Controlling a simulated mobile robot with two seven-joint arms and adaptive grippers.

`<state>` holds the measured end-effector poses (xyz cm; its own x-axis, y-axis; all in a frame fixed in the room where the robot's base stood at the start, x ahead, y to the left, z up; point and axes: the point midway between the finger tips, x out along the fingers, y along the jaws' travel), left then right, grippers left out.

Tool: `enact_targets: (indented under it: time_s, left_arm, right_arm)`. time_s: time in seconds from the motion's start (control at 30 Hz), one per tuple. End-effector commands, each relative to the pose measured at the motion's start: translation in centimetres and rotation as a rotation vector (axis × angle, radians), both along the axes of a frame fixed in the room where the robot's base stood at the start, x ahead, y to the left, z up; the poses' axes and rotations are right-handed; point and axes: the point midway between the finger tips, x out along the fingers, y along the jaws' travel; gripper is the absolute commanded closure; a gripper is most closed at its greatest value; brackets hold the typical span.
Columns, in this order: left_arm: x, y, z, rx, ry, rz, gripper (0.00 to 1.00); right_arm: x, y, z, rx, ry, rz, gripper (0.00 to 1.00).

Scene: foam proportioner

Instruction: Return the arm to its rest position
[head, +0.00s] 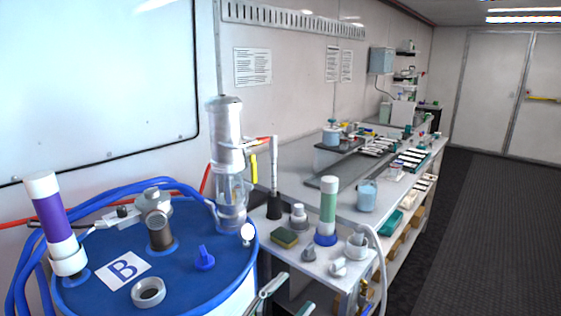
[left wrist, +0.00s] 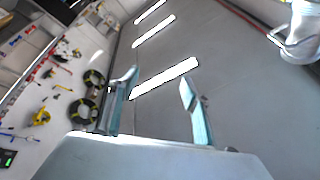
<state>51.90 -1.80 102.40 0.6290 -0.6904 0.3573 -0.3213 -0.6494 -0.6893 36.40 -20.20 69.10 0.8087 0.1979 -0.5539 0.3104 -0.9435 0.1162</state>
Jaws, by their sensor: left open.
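My left gripper (head: 272,286) shows at the bottom edge of the head view, in front of the blue-topped drum and the near end of the bench. Only a small part of it is in the picture, and the rest is cut off. In the left wrist view the two teal-grey fingers of my left gripper (left wrist: 158,84) stand well apart with nothing between them. Behind them are the ceiling and its bright lights, so the gripper points upward. My right gripper is in neither view.
A drum with a blue lid (head: 190,276) carries a purple cylinder (head: 53,219), fittings and a clear column (head: 229,165). The bench (head: 290,160) holds a green cylinder (head: 328,205), a sponge (head: 285,238) and a blue beaker (head: 366,196). Dark floor (head: 470,220) at right is clear.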

Motion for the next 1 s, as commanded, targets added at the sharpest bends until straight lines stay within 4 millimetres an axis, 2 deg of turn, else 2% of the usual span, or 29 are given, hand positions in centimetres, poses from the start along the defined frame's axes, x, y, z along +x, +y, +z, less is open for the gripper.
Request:
enact_targets:
  time_s: [0.03, 0.13, 0.27, 0.4, 0.5, 0.6, 0.7, 0.8, 1.0]
  left_arm:
    - [0.1, 1.8, -2.8, -0.025, 0.106, 0.056, 0.52]
    - [0.1, 5.7, -8.5, -0.062, 0.312, 0.166, 0.52]
    - [-1.8, 10.4, -15.8, -0.099, 0.559, 0.295, 0.52]
    - [-5.7, 15.1, -23.2, -0.126, 0.803, 0.419, 0.52]
    - [-9.1, 17.9, -27.5, -0.136, 0.949, 0.492, 0.52]
    - [-12.2, 20.0, -30.5, -0.143, 1.060, 0.548, 0.52]
    - [-14.3, 21.3, -32.3, -0.147, 1.129, 0.583, 0.52]
    - [-15.4, 21.9, -33.2, -0.149, 1.164, 0.600, 0.52]
    - [-15.6, 22.0, -33.4, -0.149, 1.171, 0.604, 0.52]
  right_arm:
    - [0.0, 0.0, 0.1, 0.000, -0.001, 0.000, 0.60]
    - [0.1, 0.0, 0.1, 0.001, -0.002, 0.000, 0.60]
    - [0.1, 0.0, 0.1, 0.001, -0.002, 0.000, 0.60]
    - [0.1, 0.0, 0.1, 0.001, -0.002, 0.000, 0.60]
    - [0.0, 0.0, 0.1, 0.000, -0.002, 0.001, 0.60]
    - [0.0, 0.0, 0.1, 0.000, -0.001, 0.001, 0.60]
    - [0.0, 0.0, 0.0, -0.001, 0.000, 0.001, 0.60]
    - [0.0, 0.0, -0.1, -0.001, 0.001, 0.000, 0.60]
    - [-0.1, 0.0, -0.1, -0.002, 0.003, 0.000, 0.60]
